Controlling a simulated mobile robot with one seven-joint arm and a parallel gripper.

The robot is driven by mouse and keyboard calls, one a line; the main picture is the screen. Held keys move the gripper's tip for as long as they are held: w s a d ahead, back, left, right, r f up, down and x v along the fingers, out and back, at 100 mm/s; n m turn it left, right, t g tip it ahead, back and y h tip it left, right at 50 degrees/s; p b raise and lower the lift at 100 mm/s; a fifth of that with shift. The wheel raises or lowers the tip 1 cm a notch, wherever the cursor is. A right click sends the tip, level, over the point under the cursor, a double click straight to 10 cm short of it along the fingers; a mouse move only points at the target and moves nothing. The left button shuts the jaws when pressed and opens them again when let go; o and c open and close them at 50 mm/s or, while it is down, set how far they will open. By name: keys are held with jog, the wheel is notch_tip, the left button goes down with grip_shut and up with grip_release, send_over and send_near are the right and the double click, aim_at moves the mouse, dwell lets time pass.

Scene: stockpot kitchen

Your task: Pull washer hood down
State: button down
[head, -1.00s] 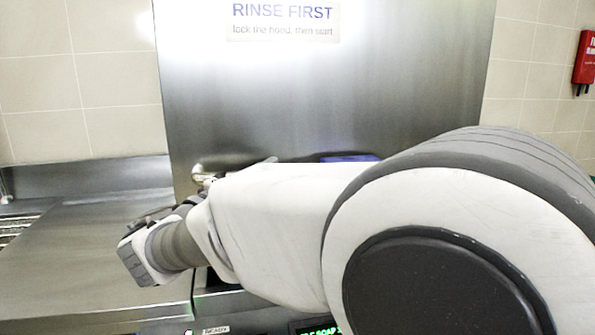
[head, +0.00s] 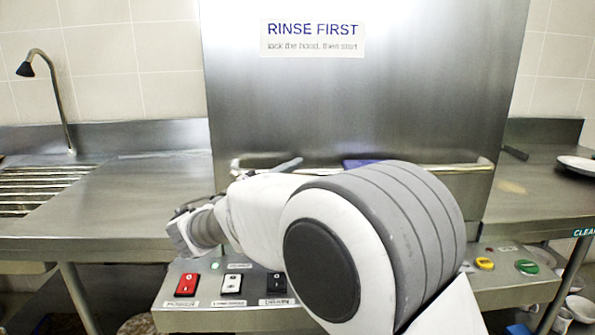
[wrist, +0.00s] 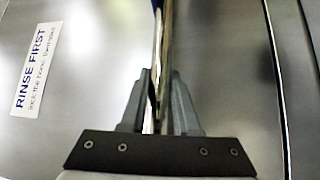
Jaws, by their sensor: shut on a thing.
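The washer hood (head: 360,90) is a large stainless steel box front with a "RINSE FIRST" sign. It fills the middle of the head view and the background of the wrist view. A metal handle bar (head: 470,168) runs across its lower front. In the wrist view, my gripper (wrist: 160,85) has its two grey fingers on either side of the bar (wrist: 159,50) and is shut on it. A blue piece (head: 360,162) shows at the bar's middle.
A control panel with a red switch (head: 187,284) and other buttons lies below the hood. A steel counter (head: 120,195) with a tap (head: 50,85) and drain grooves is at left. A counter with a white plate (head: 578,165) is at right.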

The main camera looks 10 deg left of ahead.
jog(key=shift+f, duration=0.65)
jog(key=c, duration=0.7)
grip_release()
jog(key=shift+o, duration=0.2)
jog(key=shift+s+a, duration=0.15)
jog(key=p+v, duration=0.3)
jog(key=v, duration=1.4)
